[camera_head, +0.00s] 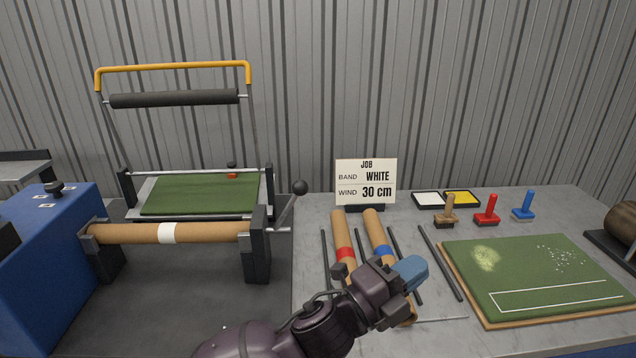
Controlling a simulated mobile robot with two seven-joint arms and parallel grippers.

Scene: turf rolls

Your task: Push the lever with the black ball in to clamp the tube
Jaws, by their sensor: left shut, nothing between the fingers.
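The lever (287,210) rises at a slant from the right end post (257,255) of the tube stand, with a black ball (300,187) at its upper end. The brown cardboard tube (212,232) with a white band (167,233) lies level between the left holder beside the blue box and this post. I cannot tell whether its right end is gripped. My left gripper (411,271) comes in from the bottom over the grey table, shut and empty, its blue tips pointing up and right. It is well right of and nearer than the ball, apart from it. My right gripper is out of view.
Two tubes, red-banded (344,253) and blue-banded (382,251), lie on the table under my left gripper among dark rods. A job card (366,182) reads WHITE, 30 cm. A turf board (540,270), stamps and ink pads are right. A roller frame (250,140) with turf stands behind the tube.

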